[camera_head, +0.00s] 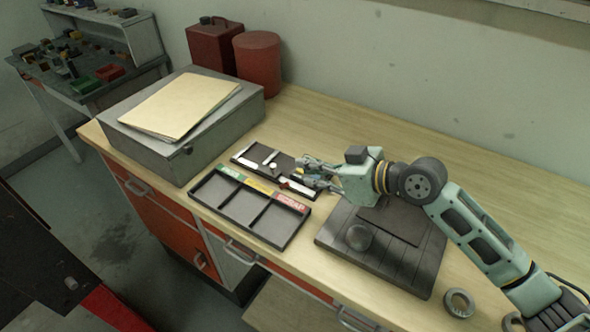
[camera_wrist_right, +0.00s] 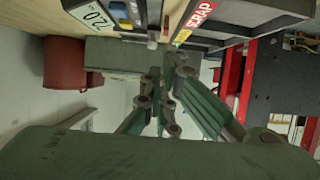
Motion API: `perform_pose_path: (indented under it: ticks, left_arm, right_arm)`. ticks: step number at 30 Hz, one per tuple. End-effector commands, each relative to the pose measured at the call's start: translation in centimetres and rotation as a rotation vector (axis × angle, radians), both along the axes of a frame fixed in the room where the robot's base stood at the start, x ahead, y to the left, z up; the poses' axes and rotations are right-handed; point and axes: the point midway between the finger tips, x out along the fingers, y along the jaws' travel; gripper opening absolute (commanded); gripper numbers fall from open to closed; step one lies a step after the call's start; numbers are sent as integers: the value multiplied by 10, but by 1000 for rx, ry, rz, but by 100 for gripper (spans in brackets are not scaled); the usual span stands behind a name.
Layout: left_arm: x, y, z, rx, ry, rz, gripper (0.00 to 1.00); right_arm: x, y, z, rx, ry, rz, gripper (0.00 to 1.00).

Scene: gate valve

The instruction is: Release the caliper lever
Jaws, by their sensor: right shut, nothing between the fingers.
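A low dark fixture (camera_head: 262,153) with pale strips and small fittings lies on the bench; it looks like the caliper's, but I cannot single out the lever. In the right wrist view a pale display reading about 720 (camera_wrist_right: 90,17) and a small grey round knob (camera_wrist_right: 152,43) show near the top. My right gripper (camera_head: 302,172) is shut and empty, at the fixture's right end in the head view. Its fingers (camera_wrist_right: 167,58) come together just below the knob in the wrist view; I cannot tell whether they touch it. My left gripper is out of view.
A three-compartment tray (camera_head: 191,193) with green, yellow and red SCRAP labels sits in front of the fixture. A grey box (camera_head: 145,150) with a folder stands left, red cans (camera_head: 258,58) behind. A dark plate (camera_head: 405,278) and metal ring (camera_head: 459,302) lie right.

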Motion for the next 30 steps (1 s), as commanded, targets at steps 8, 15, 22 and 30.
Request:
perform_pose_path:
  ticks: [8, 15, 22, 30]
  left_arm:
    - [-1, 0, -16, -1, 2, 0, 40]
    - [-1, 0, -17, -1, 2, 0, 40]
    - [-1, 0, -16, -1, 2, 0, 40]
    - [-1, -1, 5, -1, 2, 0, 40]
  right_arm:
    - [-22, -30, 1, 0, 0, -1, 0]
    - [-26, -35, 4, 1, -1, 0, 0]
    - [-26, -34, 5, 0, 0, 0, 0]
    - [-6, -12, 32, -31, 34, 14, 0]
